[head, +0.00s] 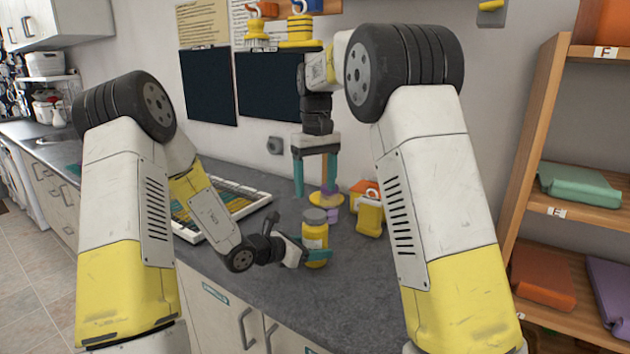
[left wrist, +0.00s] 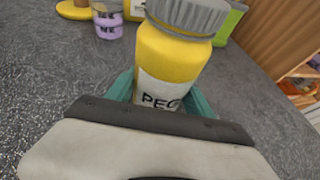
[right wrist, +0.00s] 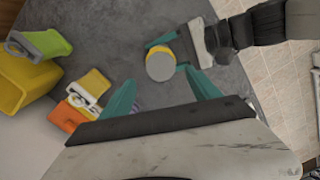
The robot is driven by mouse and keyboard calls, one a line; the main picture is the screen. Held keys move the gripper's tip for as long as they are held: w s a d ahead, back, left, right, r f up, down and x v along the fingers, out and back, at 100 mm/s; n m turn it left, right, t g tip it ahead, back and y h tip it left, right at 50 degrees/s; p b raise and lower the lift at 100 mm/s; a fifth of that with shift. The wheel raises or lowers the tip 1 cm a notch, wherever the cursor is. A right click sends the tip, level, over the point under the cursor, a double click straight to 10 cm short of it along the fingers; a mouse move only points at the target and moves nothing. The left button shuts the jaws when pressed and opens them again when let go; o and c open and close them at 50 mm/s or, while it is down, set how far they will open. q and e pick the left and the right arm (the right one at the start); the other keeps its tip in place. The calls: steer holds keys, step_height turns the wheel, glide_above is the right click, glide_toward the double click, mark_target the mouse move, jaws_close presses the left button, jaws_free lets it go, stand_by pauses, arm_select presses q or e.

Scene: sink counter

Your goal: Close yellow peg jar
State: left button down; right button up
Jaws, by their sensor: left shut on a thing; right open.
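The yellow peg jar (head: 316,239) stands upright on the counter with a ribbed grey lid (head: 314,216) on its mouth. Its yellow body and "PEG" label show in the left wrist view (left wrist: 168,60), with the lid (left wrist: 188,14) on top. I cannot tell how tight the lid is. My left gripper (head: 312,256) is shut around the jar's lower body from the side. My right gripper (head: 315,188) is open and empty, pointing down above and behind the jar. The right wrist view shows the lid (right wrist: 160,65) from above, just beyond my open right fingers (right wrist: 161,93).
The front counter is clear.

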mark_target(315, 214)
steer(key=n, duration=0.5)
steer(key=shift+a+r, duration=0.1)
steer(key=shift+r, duration=0.3)
steer(key=shift+f, duration=0.1)
steer(key=shift+f, duration=3.95)
steer(key=shift+c, duration=0.2)
steer(key=c, duration=1.4)
steer(key=m, duration=0.4)
steer(key=shift+c, duration=0.2)
steer(key=m, duration=0.3)
steer(key=shift+m, duration=0.4)
steer(key=o, duration=1.6)
steer(key=shift+c, duration=0.2)
